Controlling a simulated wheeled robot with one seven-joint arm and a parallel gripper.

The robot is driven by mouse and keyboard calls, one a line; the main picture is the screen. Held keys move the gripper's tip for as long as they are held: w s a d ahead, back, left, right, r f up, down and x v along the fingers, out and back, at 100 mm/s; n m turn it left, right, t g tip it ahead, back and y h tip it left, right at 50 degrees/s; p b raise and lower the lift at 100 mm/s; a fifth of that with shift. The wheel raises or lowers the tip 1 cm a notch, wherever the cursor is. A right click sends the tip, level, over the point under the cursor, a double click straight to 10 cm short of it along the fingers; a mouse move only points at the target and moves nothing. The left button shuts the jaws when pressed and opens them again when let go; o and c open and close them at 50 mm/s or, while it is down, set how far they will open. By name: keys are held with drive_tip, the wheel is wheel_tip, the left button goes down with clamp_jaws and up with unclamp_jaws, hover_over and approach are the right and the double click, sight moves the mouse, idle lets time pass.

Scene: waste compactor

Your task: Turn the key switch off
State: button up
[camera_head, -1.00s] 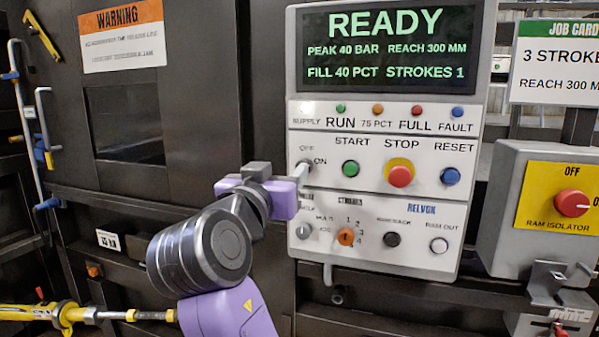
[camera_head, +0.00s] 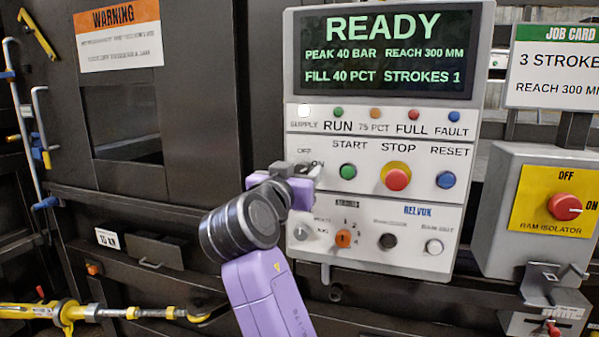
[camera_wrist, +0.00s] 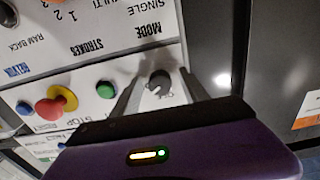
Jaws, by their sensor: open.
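The key switch is on the upper left of the white control panel (camera_head: 370,245), by the OFF and ON labels. In the head view my gripper hides most of it. In the wrist view the key switch (camera_wrist: 159,83) is a dark round knob with a pale notch, and the panel looks upside down. My gripper (camera_head: 312,172) is at the panel by this switch. In the wrist view its two fingers (camera_wrist: 161,75) stand apart, one on each side of the knob. I see gaps beside the knob, but cannot tell whether the fingertips touch the panel.
The green START button (camera_head: 348,171), red STOP button (camera_head: 397,179) and blue RESET button (camera_head: 446,180) are to the right. The orange strokes knob (camera_head: 343,238) is below. The display (camera_head: 388,51) reads READY. A ram isolator box (camera_head: 500,240) stands at the right.

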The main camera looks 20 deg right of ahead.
clamp_jaws()
drive_tip(key=shift+n, duration=0.3)
drive_tip(key=n+p, duration=0.4)
drive_tip(key=n, duration=0.2)
drive_tip(key=shift+r, duration=0.15)
drive_tip(key=shift+n+p, duration=1.8)
drive_tip(key=shift+n, duration=0.9)
unclamp_jaws()
